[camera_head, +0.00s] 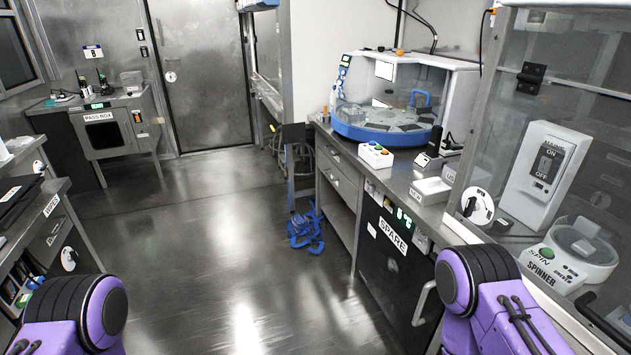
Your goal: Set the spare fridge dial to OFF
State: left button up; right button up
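The spare fridge (384,272) is a dark-fronted unit under the right-hand counter, with a white SPARE label (392,236). A green lit display (405,218) sits above the label. A small pale spot (372,230) is left of the label; it is too small to tell whether it is a dial. A larger white round dial with a black knob (477,206) is on the frame of the glass enclosure, above and right of the fridge; I cannot read its setting. Purple links of my two arms show at the bottom corners. Neither gripper shows.
A pale fridge handle (424,304) stands out at the lower right. A blue cable heap (305,230) lies on the floor beside the counter. A blue-based machine (390,132) stands on the counter. The middle floor is clear.

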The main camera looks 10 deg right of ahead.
aim_at(371, 188)
jog(key=u, duration=0.65)
jog(key=i, duration=2.15)
jog(key=z, duration=1)
jog(key=i, duration=0.65)
jog(key=z, duration=0.55)
